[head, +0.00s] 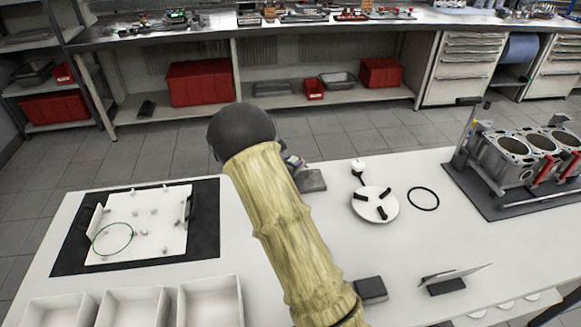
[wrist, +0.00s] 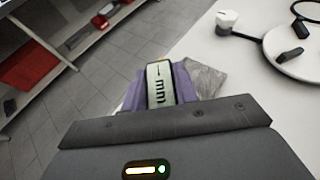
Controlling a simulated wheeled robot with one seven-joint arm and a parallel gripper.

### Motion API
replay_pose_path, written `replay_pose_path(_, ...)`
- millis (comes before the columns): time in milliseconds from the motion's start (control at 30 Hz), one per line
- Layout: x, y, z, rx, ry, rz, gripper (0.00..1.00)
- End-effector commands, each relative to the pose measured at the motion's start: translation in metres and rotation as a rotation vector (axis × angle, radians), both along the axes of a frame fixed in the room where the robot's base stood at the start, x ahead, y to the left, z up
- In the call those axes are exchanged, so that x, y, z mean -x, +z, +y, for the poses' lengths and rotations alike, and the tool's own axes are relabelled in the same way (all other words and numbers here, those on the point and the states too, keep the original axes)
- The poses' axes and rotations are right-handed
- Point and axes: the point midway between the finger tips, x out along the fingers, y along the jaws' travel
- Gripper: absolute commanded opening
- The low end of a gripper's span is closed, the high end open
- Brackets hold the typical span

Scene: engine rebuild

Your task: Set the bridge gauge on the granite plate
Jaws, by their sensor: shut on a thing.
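The bridge gauge (wrist: 159,84) shows in the wrist view as a pale strip marked "mm" with purplish parts at its sides. My gripper (wrist: 163,92) is shut on it; its dark housing fills the bottom of the view. The grey mottled granite plate (wrist: 208,78) lies just beyond and right of the gauge, partly covered by it. I cannot tell whether the two touch. In the head view the granite plate (head: 311,181) sits near the white table's far edge, and a bit of the gauge (head: 293,162) shows beside my arm. My arm hides the gripper there.
Right of the granite plate are a white round disc with black pads (head: 375,205), a black ring (head: 424,199) and an engine block (head: 508,155). A white board on a black mat (head: 205,235) lies left. White bins (head: 210,300) and a dark block (head: 371,289) are at the near side.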

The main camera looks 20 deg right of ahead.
Motion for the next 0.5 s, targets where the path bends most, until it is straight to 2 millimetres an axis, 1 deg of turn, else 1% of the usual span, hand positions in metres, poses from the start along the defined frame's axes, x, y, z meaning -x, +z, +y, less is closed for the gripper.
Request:
replay_pose_path(33, 0.0, -0.008, 0.0, 0.001, 0.0, 0.002, 0.0)
replay_pose_path(133, 0.0, -0.016, 0.0, 0.002, 0.0, -0.001, 0.0)
replay_pose_path(400, 0.0, -0.017, 0.0, 0.002, 0.001, -0.003, 0.0)
replay_pose_path(500, 0.0, -0.021, 0.0, 0.002, 0.001, -0.003, 0.0)
